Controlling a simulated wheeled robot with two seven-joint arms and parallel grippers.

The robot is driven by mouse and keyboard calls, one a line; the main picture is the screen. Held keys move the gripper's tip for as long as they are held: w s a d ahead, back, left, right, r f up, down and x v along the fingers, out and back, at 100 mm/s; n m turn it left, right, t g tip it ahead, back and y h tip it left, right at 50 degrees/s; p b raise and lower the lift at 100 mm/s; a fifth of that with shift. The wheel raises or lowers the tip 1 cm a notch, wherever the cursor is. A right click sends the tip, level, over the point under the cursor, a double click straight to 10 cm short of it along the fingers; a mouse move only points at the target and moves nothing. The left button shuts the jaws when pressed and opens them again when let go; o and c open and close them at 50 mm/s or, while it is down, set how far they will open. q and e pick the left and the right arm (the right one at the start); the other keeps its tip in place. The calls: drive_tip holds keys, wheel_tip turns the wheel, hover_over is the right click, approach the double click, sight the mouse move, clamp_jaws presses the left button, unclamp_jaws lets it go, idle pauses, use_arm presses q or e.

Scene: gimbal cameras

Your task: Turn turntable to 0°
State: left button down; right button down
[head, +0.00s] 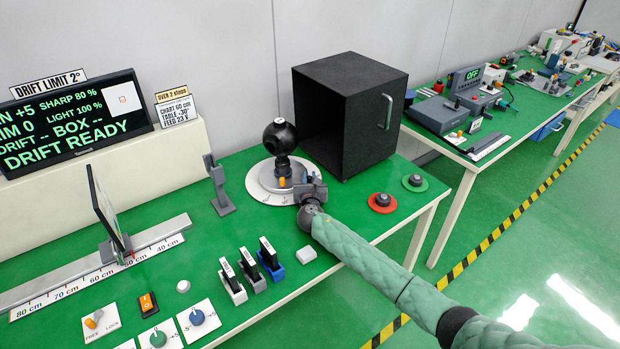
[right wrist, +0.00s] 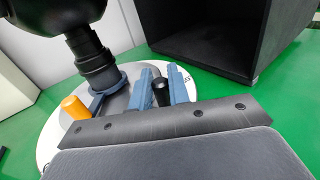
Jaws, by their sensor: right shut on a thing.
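The turntable (head: 256,187) is a round white and grey disc with scale marks along its rim; it also shows in the right wrist view (right wrist: 53,125). Its angle is too small to read. A black ball-shaped device (head: 280,137) stands on it on a short post. An orange peg (right wrist: 75,107) stands beside the post's foot. My right gripper (right wrist: 161,85) is at the turntable's right side, its two blue-grey fingers shut on a black peg (right wrist: 161,94). The gripper also shows in the head view (head: 309,184), covering part of the disc. My left gripper is not in view.
A black open box (head: 350,112) stands close behind the turntable on the right. A grey post stand (head: 217,185) is to its left. Red (head: 382,202) and green (head: 414,182) buttons sit at the right. Several switches and a ruler rail (head: 100,268) lie in front and left.

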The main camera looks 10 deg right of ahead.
drive_tip(key=shift+a, duration=0.1)
drive_tip(key=c, duration=1.4)
unclamp_jaws()
drive_tip(key=shift+a, duration=0.1)
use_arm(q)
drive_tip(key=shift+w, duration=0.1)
use_arm(e)
drive_tip(key=shift+o, duration=0.2)
